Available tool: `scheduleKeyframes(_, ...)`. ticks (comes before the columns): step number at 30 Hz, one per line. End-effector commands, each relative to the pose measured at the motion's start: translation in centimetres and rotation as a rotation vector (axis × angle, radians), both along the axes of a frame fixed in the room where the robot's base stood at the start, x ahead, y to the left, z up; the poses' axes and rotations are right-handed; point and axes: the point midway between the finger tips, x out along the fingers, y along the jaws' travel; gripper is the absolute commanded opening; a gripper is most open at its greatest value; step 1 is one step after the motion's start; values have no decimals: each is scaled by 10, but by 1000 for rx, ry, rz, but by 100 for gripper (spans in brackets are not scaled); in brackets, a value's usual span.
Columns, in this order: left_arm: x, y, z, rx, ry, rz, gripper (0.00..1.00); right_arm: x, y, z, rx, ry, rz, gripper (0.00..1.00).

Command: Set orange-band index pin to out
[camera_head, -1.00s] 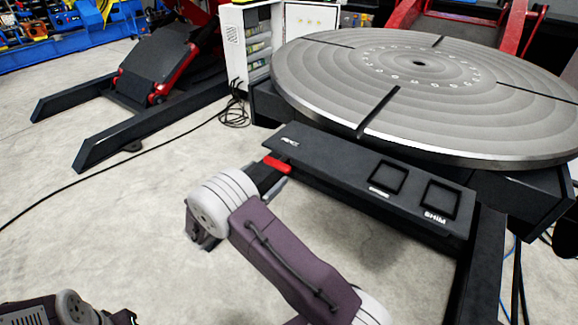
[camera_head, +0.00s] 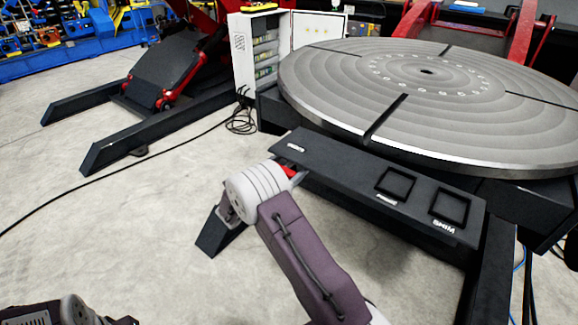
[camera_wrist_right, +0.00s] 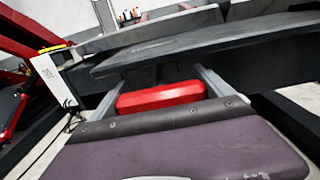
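I cannot make out an index pin with an orange band in either view. A red block-shaped part (camera_wrist_right: 162,97) lies between the fingers of my right gripper (camera_wrist_right: 160,90) in the right wrist view. The fingers stand apart, one at each end of it, with what look like narrow gaps. In the head view the red part (camera_head: 289,172) shows at the left front of the dark shelf (camera_head: 340,170), mostly hidden by my right wrist. Only a bit of my left arm shows at the bottom left; its fingers are not in view.
The large round grooved table (camera_head: 440,110) sits just behind the shelf. The shelf has two square outlined spots, one marked SHIM (camera_head: 449,207). A white cabinet (camera_head: 243,50) stands behind, with a black cable (camera_head: 170,143) on the floor.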

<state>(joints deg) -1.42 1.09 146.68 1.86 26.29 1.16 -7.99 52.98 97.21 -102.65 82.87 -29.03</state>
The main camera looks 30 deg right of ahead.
Motion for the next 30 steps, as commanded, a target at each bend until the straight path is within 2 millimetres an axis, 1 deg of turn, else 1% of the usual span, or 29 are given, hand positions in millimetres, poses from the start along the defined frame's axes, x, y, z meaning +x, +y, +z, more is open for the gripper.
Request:
scheduleKeyframes(1,0,0,0,0,0,0,36,0,0,0,0,0,1,50)
scheduleKeyframes(4,0,0,0,0,0,0,36,0,0,0,0,0,1,22)
scheduleKeyframes(5,0,0,0,0,0,0,36,0,0,0,0,0,1,18)
scheduleKeyframes(9,0,0,2,0,0,0,36,-2,6,0,1,0,2,18)
scheduleKeyframes(16,0,0,9,0,0,0,36,-14,37,0,3,1,2,18)
scheduleKeyframes(24,0,0,8,0,0,0,36,-16,38,-2,4,2,1,18)
scheduleKeyframes(25,0,0,8,0,0,0,36,-16,38,-2,4,2,1,99)
scheduleKeyframes(30,0,0,8,0,0,0,36,-16,38,-1,2,1,1,100)
